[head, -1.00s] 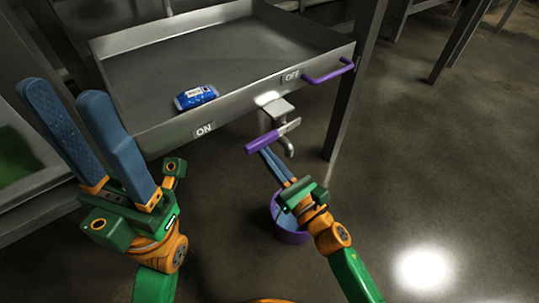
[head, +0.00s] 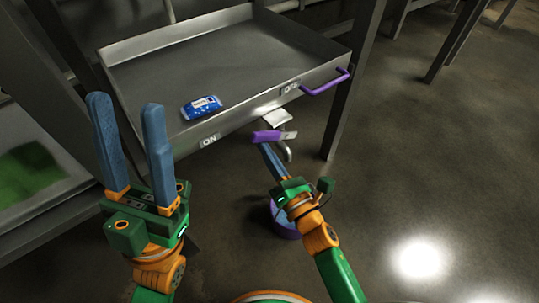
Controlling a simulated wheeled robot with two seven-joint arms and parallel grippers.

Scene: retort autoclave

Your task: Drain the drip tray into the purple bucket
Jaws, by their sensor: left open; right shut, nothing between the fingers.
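The grey metal drip tray (head: 160,68) has an ON label (head: 210,139) and an OFF label (head: 291,88) on its front wall. Under that wall is a valve with a purple lever (head: 266,137), lying nearly crosswise, its purple end to the left. A metal spout (head: 288,154) points down below it. The purple bucket (head: 287,231) stands on the floor below, mostly hidden by my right arm. My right gripper (head: 264,147) is shut and empty, its tips at or just under the lever; contact is unclear. My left gripper (head: 127,100) is open and empty, left of the tray's front.
A blue packet (head: 201,107) lies in the tray near the front wall. A purple handle (head: 325,82) sticks out from the tray's front right. Metal legs (head: 350,85) stand to the right. A shelf with something green (head: 28,172) is at left. The floor at right is clear.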

